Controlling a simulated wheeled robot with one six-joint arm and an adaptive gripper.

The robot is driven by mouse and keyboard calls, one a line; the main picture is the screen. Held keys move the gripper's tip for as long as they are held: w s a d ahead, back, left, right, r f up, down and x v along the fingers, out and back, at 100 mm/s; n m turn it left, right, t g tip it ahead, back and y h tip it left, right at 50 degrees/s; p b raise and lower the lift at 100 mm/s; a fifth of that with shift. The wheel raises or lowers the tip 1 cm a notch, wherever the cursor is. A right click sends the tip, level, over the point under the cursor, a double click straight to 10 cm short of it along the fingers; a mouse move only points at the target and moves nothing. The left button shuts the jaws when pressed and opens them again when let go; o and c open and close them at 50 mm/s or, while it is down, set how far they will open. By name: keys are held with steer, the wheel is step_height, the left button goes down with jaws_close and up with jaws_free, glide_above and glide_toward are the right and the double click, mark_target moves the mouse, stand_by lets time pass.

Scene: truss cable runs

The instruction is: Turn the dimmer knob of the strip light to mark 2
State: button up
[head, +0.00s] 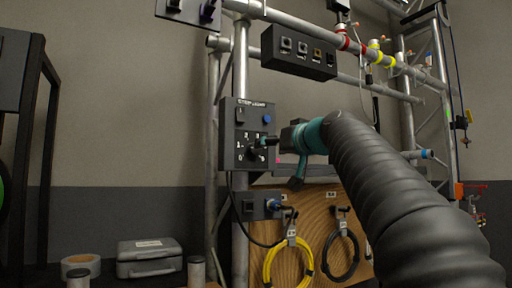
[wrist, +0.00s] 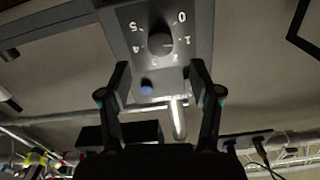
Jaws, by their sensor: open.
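The strip light's dark control box (head: 246,135) is fixed to an upright truss pole. Its round dark dimmer knob (wrist: 161,43) shows in the wrist view, ringed by white marks 0 to 5 that appear upside down. The knob's pale pointer line appears to point at or near mark 1. A blue button (wrist: 147,87) is on the same panel. My gripper (wrist: 160,75) is open, its two fingers apart below the knob in the wrist view, with nothing between them. In the head view my gripper (head: 280,157) is just right of the box; the knob is partly hidden there.
A dark socket box (head: 298,52) hangs on the upper rail. A small box (head: 258,205) with a plugged cable is below. Yellow (head: 288,264) and black (head: 341,255) cable coils hang on a wooden board. A grey case (head: 149,258) sits lower left.

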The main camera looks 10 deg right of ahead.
mark_target(253, 161)
steer(key=p+x, duration=0.2)
steer(key=x, duration=0.6)
steer(key=shift+f, duration=0.1)
steer(key=c, duration=1.1)
